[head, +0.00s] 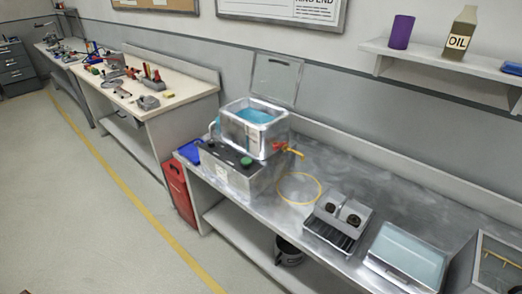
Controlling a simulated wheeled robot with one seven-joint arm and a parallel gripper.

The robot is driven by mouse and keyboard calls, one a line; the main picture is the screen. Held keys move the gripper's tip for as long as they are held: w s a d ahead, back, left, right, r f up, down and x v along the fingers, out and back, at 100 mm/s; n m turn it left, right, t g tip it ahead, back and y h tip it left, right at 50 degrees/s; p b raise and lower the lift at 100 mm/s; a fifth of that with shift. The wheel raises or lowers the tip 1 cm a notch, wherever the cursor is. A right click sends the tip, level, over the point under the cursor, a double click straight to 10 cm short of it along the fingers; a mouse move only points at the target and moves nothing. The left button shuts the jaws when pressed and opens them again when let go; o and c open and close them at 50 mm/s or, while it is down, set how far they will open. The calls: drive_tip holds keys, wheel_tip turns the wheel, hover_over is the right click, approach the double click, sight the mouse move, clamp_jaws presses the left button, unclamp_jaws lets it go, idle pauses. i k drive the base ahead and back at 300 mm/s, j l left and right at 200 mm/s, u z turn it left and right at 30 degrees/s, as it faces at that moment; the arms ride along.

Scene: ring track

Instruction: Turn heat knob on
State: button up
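A grey metal box (236,178) stands on the metal bench, with a round green knob (246,162) and a smaller dark knob on its top. Farther right on the bench, a small metal unit (341,212) has two dark round knobs or dials on its front. No label shows which knob is the heat knob, and I cannot read any knob's setting. My gripper is not in view.
An open metal tank (254,121) with blue liquid has a red valve (279,147) and yellow spout. A yellow ring (299,188), a black grate (331,236) and a glass-topped case (408,256) lie along the bench (276,214). Floor is clear at left.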

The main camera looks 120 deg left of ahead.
sight(211, 142)
drive_tip(key=u, duration=3.8)
drive_tip(key=i+j+u, duration=0.25)
drive_tip(key=i, duration=0.35)
drive_tip(key=i+u, duration=0.25)
drive_tip(key=i, duration=0.35)
